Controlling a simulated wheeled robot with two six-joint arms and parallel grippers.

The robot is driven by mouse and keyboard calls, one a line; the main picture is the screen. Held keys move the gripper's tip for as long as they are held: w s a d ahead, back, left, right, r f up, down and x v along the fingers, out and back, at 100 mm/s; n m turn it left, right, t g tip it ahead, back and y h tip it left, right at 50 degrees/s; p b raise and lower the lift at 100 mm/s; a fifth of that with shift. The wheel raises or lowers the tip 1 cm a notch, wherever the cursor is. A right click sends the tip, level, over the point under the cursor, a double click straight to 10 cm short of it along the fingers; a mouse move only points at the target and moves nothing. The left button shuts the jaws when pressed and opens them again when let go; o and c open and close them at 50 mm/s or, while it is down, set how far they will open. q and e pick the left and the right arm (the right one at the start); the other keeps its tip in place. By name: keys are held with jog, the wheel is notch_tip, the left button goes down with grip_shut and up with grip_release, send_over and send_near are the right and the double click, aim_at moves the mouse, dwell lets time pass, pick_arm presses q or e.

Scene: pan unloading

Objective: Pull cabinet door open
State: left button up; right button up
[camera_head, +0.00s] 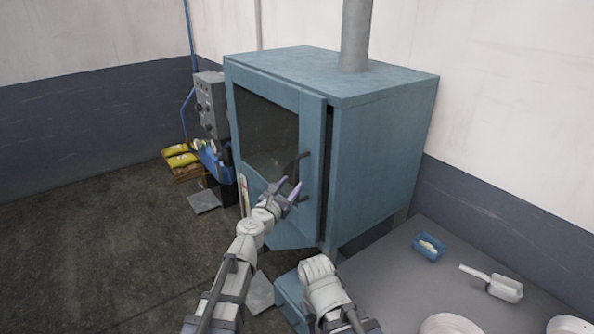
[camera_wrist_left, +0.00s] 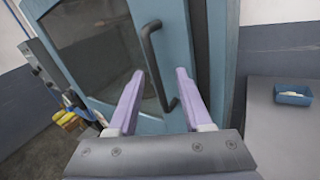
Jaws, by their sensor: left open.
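The blue cabinet (camera_head: 375,160) has a door (camera_head: 312,125) with a dark glass window. A dark gap runs along the door's right edge, so it stands slightly ajar. The dark bar handle (camera_head: 303,157) is upright near that edge; it also shows in the left wrist view (camera_wrist_left: 149,52). My left gripper (camera_head: 289,188) is open in front of the handle. In the left wrist view its two lilac fingers (camera_wrist_left: 160,76) lie on either side of the bar; I cannot tell whether they touch it. My right arm shows low in the head view, but its gripper jaws do not.
A grey table (camera_head: 390,275) stands at right with a blue tray (camera_head: 429,247), a white scoop (camera_head: 492,284) and white dishes. A grey control box (camera_head: 210,103) and yellow packets (camera_head: 180,160) are left of the cabinet. The floor at left is clear.

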aim_at(296, 171)
pick_arm(q)
jog(key=shift+w+d+r+n+t+y, duration=0.15)
jog(key=shift+w+d+n, duration=0.25)
jog(key=shift+w, duration=0.95)
jog(key=shift+w+d+n+t+y, duration=0.1)
jog(key=shift+w+d+n, duration=0.25)
jog(key=shift+w, duration=1.05)
jog(key=shift+w+d+r+n+t+y, duration=0.15)
jog(key=shift+w+d+n, duration=0.25)
jog(key=shift+w, duration=0.95)
jog(key=shift+a, duration=0.15)
grip_shut()
